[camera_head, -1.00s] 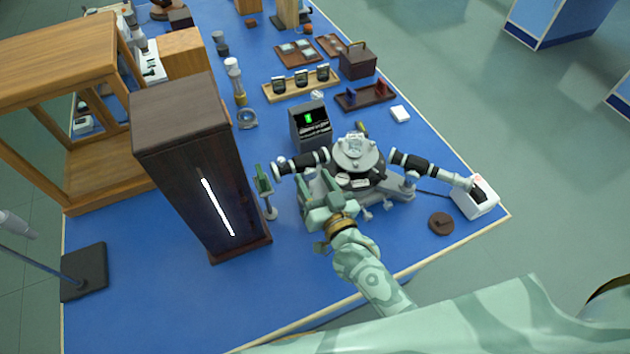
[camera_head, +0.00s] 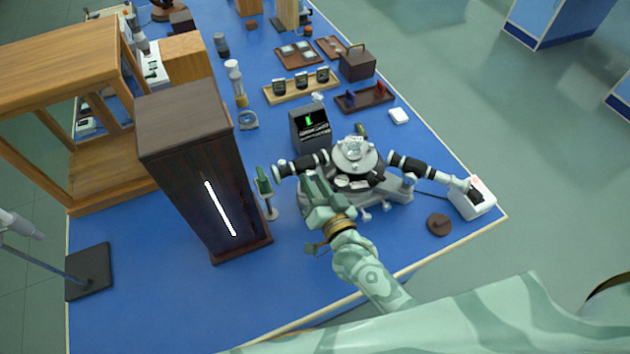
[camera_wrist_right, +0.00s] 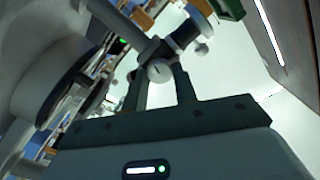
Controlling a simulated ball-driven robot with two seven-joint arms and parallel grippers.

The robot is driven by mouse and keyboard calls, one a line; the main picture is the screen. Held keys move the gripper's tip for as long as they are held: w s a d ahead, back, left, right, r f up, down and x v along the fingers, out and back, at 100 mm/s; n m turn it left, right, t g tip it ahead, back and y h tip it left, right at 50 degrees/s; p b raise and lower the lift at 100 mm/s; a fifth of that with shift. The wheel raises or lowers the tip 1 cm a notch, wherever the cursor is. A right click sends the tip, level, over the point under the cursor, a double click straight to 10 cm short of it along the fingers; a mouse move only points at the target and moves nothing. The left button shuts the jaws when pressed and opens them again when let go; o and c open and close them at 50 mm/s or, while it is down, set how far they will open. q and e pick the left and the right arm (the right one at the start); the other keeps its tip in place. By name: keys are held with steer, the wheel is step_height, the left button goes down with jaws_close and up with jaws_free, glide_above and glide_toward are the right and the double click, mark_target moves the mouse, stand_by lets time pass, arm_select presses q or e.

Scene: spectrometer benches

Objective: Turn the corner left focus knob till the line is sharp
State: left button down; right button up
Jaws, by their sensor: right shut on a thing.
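The spectrometer (camera_head: 357,160) stands on the blue bench, with a black-and-white tube on each side. My right gripper (camera_head: 309,183) is at its left tube (camera_head: 302,164). In the right wrist view, my right gripper (camera_wrist_right: 160,80) is shut on the pale focus knob (camera_wrist_right: 159,71) below that tube (camera_wrist_right: 185,35). The knob is hidden by the gripper in the head view. A small dark display (camera_head: 310,128) behind the tube shows a narrow, slightly tilted green line; its exact sharpness is too small to tell. My left gripper is not in view.
A tall dark cabinet (camera_head: 190,150) with a bright slit stands left of the spectrometer. A small green-topped stand (camera_head: 265,185) is close to the left tube's end. A white box (camera_head: 472,198) and brown disc (camera_head: 439,225) lie right.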

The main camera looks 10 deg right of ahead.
steer(key=m, duration=0.3)
steer(key=shift+p, duration=0.35)
steer(key=m, duration=0.3)
steer(key=shift+m, duration=0.3)
steer(key=m, duration=0.3)
steer(key=shift+f, duration=0.1)
steer(key=shift+m, duration=1.9)
steer(key=o, duration=1)
steer(key=s+d, duration=0.1)
steer(key=s, duration=0.4)
steer(key=s+d, duration=0.1)
steer(key=s, duration=0.4)
steer(key=s+d, duration=0.1)
steer(key=s, duration=0.5)
steer(key=shift+d, duration=0.1)
